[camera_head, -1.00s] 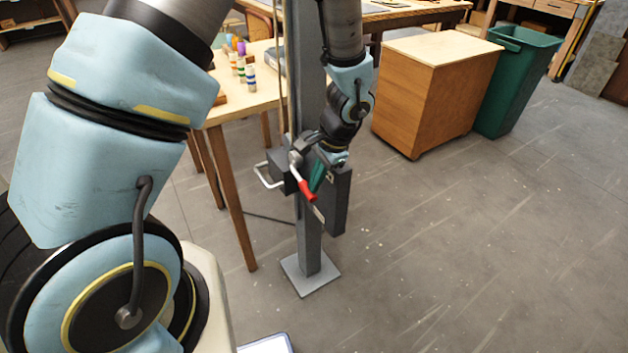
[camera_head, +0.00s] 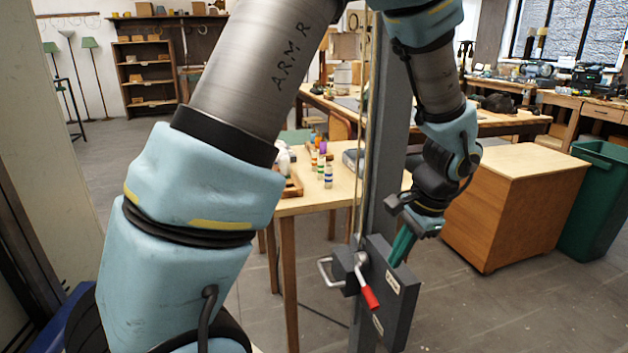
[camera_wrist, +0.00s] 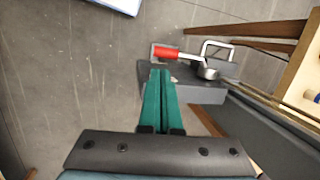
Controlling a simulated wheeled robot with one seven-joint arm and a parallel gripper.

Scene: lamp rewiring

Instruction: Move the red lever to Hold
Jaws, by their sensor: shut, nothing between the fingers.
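The red lever (camera_head: 369,298) is on the front of a dark grey box fixed to a grey post. Its metal hub (camera_head: 361,262) is near the box's upper left, and the red handle slants down and slightly right. In the wrist view the red handle (camera_wrist: 165,53) lies just beyond my fingertips, with its round hub (camera_wrist: 208,70) to the right. My gripper (camera_head: 398,258), with green fingers, is shut and empty. It is near the box's upper edge, right of the lever, and looks apart from the handle.
The dark box (camera_head: 401,310) carries small white labels (camera_head: 392,284), too small to read surely. A metal loop handle (camera_head: 326,272) sticks out at its left. The wooden table (camera_head: 300,205) stands left of the post (camera_head: 386,140). A wooden cabinet (camera_head: 510,215) and green bin (camera_head: 597,200) stand right.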

